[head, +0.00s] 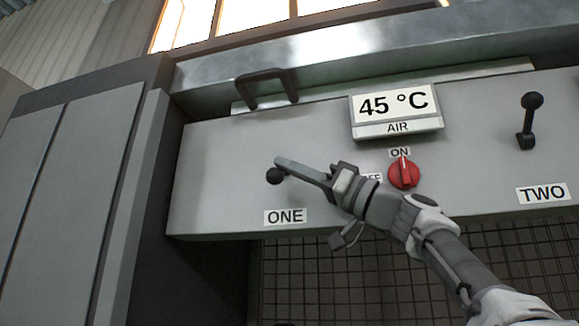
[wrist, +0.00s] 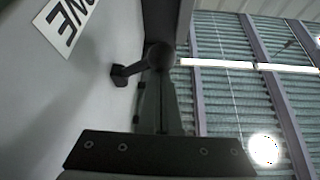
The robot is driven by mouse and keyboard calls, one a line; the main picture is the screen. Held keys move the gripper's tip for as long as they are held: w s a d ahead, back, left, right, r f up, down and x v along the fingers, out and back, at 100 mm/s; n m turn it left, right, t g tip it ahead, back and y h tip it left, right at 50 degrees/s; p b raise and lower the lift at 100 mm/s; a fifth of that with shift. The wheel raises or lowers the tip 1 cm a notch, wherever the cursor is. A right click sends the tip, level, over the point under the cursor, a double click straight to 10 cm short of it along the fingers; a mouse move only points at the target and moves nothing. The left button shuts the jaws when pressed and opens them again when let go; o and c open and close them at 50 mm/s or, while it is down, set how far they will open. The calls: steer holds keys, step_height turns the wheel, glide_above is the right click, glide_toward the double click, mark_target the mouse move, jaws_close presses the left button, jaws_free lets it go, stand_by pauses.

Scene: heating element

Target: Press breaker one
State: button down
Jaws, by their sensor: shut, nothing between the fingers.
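Breaker one is a dark lever with a ball knob (head: 273,177) on the grey panel, just above the label ONE (head: 285,216). My gripper (head: 284,163) reaches in from the right with its fingers together and empty. Its fingertips are at the upper edge of the knob and overlap it, hiding the rest of the lever. In the wrist view the knob (wrist: 158,56) is right at the end of my shut fingers (wrist: 163,80), with its stem joined to the panel at left. I cannot tell whether they touch.
Lever TWO (head: 527,122) stands upright at the far right. A red dial (head: 403,173) is close above my wrist, below the 45 °C display (head: 394,105). A dark handle (head: 267,86) juts out above. The panel left of breaker one is clear.

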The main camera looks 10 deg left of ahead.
stand_by(0.4)
steer(key=b+v, duration=0.6)
steer(key=v, duration=1.1)
steer(key=shift+b, duration=0.3)
steer(key=shift+d+f, duration=0.1)
steer(key=shift+d, duration=0.05)
